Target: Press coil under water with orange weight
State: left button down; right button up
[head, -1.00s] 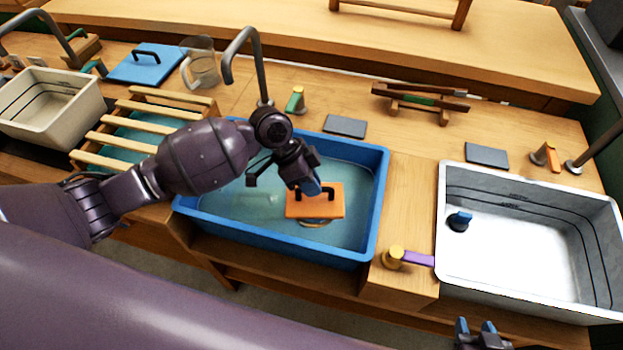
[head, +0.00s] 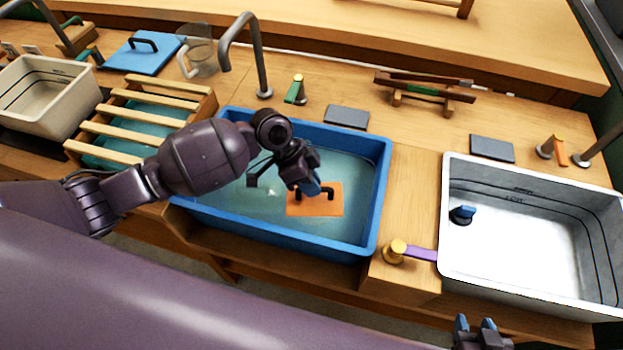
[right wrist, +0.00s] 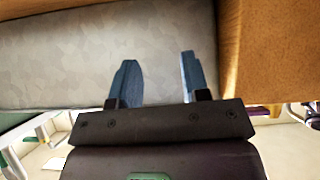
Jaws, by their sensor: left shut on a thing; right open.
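The orange weight (head: 314,207) is a flat plate with a black handle, in the blue basin (head: 383,190) of water. It looks level and at or just under the water surface. My left gripper (head: 312,188) is shut on its handle from above. The coil is hidden from view beneath the weight. My right gripper (head: 476,326) is open and empty at the bottom edge of the head view, in front of the bench. Its two blue fingers also show apart in the right wrist view (right wrist: 156,80).
A white basin (head: 455,265) with a blue-topped plug stands at the right. A yellow tap with a purple lever (head: 420,253) sits between the basins. A slatted rack (head: 125,125), a blue lidded plate (head: 140,55) and a jug (head: 200,52) are at the left. A faucet (head: 262,60) rises behind the blue basin.

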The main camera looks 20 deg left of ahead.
aim_at(317, 199)
pick_arm(q)
jog(key=shift+f, duration=0.6)
jog(key=shift+f+b, duration=0.5)
jog(key=shift+f, duration=0.5)
jog(key=shift+f+b, duration=0.5)
jog(key=shift+f, duration=0.35)
jog(key=c, duration=0.6)
grip_release()
jog(key=shift+o, duration=0.2)
